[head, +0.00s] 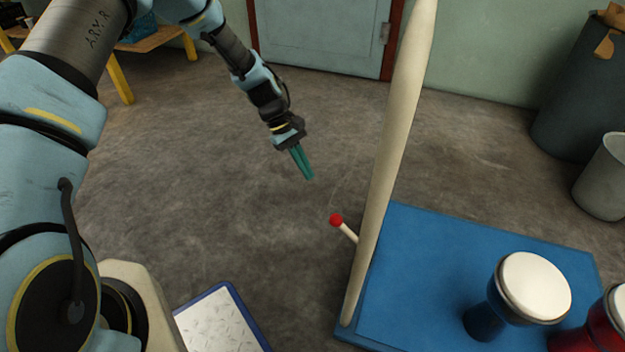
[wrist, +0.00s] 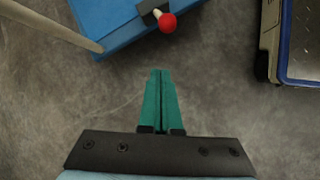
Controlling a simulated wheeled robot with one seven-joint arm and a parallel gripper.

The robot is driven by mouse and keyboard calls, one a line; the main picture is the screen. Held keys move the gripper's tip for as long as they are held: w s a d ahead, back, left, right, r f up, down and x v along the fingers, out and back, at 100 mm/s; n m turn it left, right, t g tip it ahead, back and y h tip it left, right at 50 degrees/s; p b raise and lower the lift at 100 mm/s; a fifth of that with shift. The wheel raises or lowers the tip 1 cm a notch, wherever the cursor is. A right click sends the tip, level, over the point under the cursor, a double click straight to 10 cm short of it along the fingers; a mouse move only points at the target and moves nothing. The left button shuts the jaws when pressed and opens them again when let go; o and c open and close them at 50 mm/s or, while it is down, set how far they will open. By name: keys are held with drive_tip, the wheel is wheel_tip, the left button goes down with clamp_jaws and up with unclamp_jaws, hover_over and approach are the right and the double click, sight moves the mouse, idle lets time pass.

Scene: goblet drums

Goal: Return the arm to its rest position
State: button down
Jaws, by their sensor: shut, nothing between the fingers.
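My gripper (head: 307,176) has green fingers pressed together with nothing between them. It hangs over bare floor in the head view, left of the blue platform (head: 420,270) and apart from it. The closed fingers also show in the wrist view (wrist: 160,74). My arm reaches from the upper left of the head view, with its upper part cut off by the frame edge.
A pale, tapered post (head: 395,140) rises at the platform's left edge. A red-tipped stick (head: 336,220) juts out there. Goblet drums, one blue with a white head (head: 536,286), stand on the platform. Dark and grey bins (head: 603,175) stand right. Floor around my gripper is clear.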

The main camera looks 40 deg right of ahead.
drive_tip(key=w+a+r+t, duration=0.2)
drive_tip(key=w+a+r, duration=0.4)
drive_tip(key=a, duration=0.5)
drive_tip(key=w+a+r+t, duration=0.2)
drive_tip(key=w+a+r, duration=0.2)
drive_tip(key=a+r, duration=0.55)
drive_tip(key=s+a+r+t+y, duration=0.1)
drive_tip(key=s+a+r, duration=0.15)
drive_tip(key=a, duration=0.45)
drive_tip(key=s+a+r+t, duration=0.1)
drive_tip(key=a+r, duration=0.2)
drive_tip(key=a, duration=0.4)
drive_tip(key=s+a+r+t+y, duration=0.1)
drive_tip(key=s+a+r, duration=0.15)
drive_tip(key=a, duration=0.55)
wheel_tip(320, 180, up, 33)
drive_tip(key=p, duration=3.3)
drive_tip(key=shift+r+m, duration=0.15)
drive_tip(key=shift+m, duration=0.25)
